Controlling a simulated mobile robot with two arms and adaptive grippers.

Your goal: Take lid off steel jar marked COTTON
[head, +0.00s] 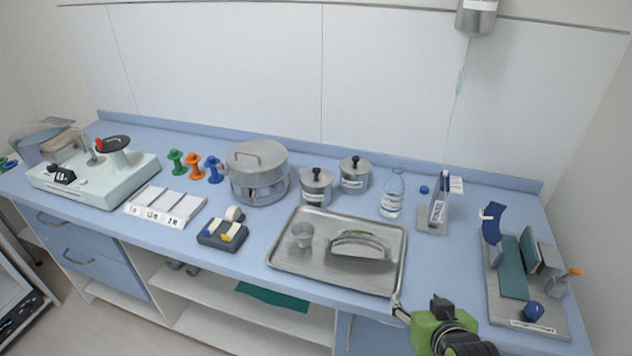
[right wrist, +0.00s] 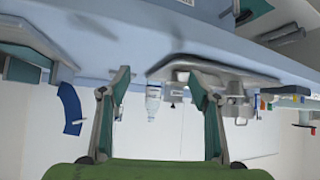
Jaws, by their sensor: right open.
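Two small steel jars with lids and black knobs stand on the counter behind the tray, a front-left jar (head: 316,190) and a back-right jar (head: 354,176). Each has a white label too small to read, so I cannot tell which is marked COTTON. Both lids (head: 317,178) sit on their jars. My right gripper (head: 400,308) is at the counter's front edge, by the tray's front right corner, well apart from both jars. In the right wrist view its fingers (right wrist: 159,80) are spread with nothing between them. My left gripper is not in view.
A large steel drum (head: 257,178) stands left, a bottle (head: 392,194) and upright stand (head: 437,214) right. Counter right of the tray is partly clear.

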